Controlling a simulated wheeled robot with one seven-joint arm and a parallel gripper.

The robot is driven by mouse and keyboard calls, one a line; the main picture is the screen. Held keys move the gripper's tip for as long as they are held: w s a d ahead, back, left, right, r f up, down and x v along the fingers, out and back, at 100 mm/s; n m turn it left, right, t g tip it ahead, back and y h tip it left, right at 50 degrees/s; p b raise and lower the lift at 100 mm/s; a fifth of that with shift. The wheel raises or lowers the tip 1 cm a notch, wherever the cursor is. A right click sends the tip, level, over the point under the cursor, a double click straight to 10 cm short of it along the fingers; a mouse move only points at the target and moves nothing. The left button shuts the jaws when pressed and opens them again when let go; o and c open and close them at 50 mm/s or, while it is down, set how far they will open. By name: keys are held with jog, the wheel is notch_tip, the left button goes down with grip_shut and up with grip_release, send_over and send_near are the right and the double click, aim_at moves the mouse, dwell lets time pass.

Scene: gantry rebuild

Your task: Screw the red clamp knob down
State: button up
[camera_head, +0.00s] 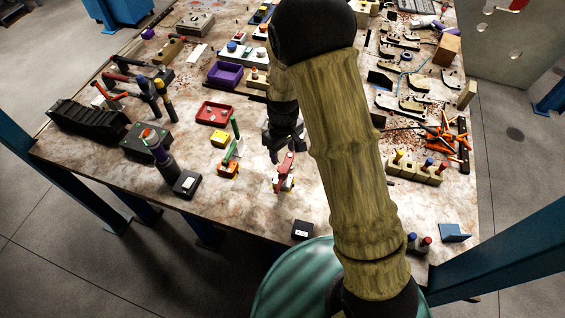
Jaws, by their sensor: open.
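A small clamp-like piece (284,185) with a red, upright, elongated part (285,165) on top stands on the table below my gripper. I cannot tell for sure whether this red part is the clamp knob. My gripper (285,150) is black, points down and is open, with its fingers at or just above the top of the red part. Whether they touch it is not clear. Another red round top (147,132) sits on a dark green block (146,144) at the left. My arm hides part of the table to the right of the gripper.
A green-handled piece (231,152), a yellow block (220,139) and a red tray (214,113) stand left of my gripper. A small black box (302,230) lies near the front edge. Orange-handled tools (445,138) crowd the right. Bare table (240,215) shows in front.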

aim_at(283, 168)
notch_tip(283, 168, down, 8)
jog(key=shift+r+p, duration=0.1)
jog(key=shift+p, duration=0.7)
jog(key=c, duration=0.8)
jog(key=shift+m+b, duration=0.65)
jog(key=shift+m, duration=1.55)
jog(key=shift+w+r, duration=0.1)
jog(key=o, duration=0.8)
